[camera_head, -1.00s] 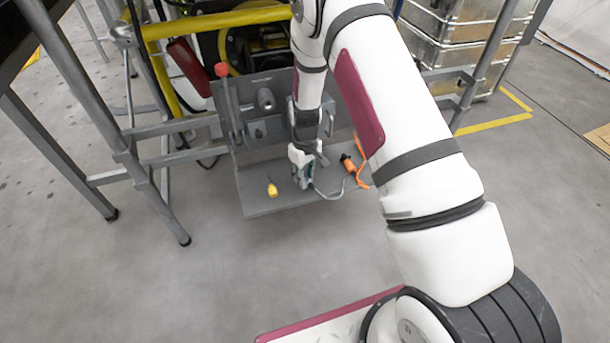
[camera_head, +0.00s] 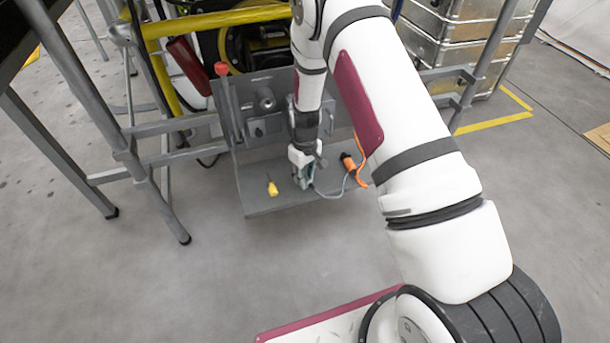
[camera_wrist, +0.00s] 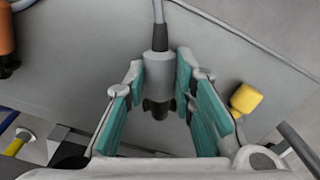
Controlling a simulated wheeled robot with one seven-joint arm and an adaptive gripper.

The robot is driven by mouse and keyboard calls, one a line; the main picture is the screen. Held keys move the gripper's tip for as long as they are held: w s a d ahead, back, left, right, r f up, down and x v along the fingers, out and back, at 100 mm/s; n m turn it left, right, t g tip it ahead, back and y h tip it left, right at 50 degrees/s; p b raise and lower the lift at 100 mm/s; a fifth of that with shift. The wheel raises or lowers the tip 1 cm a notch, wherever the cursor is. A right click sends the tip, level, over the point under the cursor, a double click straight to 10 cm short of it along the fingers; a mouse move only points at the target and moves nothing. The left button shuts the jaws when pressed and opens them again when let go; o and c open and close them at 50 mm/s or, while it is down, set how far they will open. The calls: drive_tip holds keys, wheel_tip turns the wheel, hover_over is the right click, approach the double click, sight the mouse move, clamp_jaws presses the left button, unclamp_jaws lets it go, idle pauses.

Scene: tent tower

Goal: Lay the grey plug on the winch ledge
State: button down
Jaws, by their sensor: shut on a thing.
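The grey plug (camera_wrist: 160,72) is in the wrist view between the teal finger pads of my gripper (camera_wrist: 158,92). It has a dark collar and a dark tip, and a grey cable runs from its far end. The winch ledge (camera_head: 260,203) is a grey metal shelf in the head view. My gripper (camera_head: 302,180) is low over the middle of the ledge, shut on the plug. The plug is mostly hidden there, with its grey cable (camera_head: 328,194) showing to the right. I cannot tell whether the plug touches the ledge.
A yellow plug (camera_head: 272,188) lies on the ledge left of my gripper, close to the right finger in the wrist view (camera_wrist: 246,98). An orange connector (camera_head: 348,162) with an orange cable lies to the right. A red-knobbed lever (camera_head: 222,70) stands at the ledge's back left.

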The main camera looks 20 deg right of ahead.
drive_tip(key=c, duration=1.3)
unclamp_jaws()
wheel_tip(320, 180, up, 12)
